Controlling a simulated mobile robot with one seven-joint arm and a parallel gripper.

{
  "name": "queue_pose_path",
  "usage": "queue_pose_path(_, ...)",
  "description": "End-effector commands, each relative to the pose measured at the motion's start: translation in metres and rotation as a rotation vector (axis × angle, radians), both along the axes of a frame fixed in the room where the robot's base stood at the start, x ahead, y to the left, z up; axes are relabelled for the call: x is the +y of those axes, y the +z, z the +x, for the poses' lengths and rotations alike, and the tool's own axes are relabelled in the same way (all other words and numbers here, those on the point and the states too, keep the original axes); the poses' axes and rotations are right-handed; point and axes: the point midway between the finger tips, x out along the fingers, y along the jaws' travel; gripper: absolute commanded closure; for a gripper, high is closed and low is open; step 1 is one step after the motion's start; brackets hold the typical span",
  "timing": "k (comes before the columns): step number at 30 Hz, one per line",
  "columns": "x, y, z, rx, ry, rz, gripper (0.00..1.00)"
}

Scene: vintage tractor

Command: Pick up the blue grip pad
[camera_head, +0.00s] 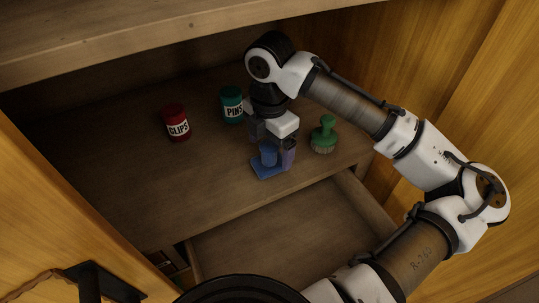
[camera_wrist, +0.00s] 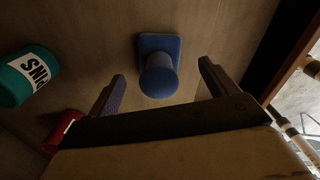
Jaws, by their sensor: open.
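The blue grip pad (camera_head: 264,168) stands on the wooden shelf, a flat square base with a round upright knob. In the wrist view the blue grip pad (camera_wrist: 160,72) lies just ahead of my fingers, its knob pointing toward the camera. My gripper (camera_head: 272,147) is directly above and around the pad's knob in the head view, partly hiding it. In the wrist view my gripper (camera_wrist: 161,82) is open, one finger on each side of the knob, with visible gaps and nothing held.
A teal PINS can (camera_head: 232,105) and a red CLIPS can (camera_head: 176,123) stand to the left. A green-handled brush (camera_head: 323,135) stands close on the right. An open drawer (camera_head: 290,235) lies below the shelf's front edge. The shelf's left part is clear.

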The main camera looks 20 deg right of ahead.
Motion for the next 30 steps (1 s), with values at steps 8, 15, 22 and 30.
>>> queue_pose_path(8,0.000,-0.033,0.000,0.001,-0.001,0.000,0.14)
queue_pose_path(15,0.000,-0.036,0.000,0.000,-0.001,0.001,0.14)
queue_pose_path(22,0.000,-0.036,0.000,0.000,-0.001,0.001,0.42)
queue_pose_path(30,0.000,-0.036,0.000,0.000,-0.001,0.000,0.63)
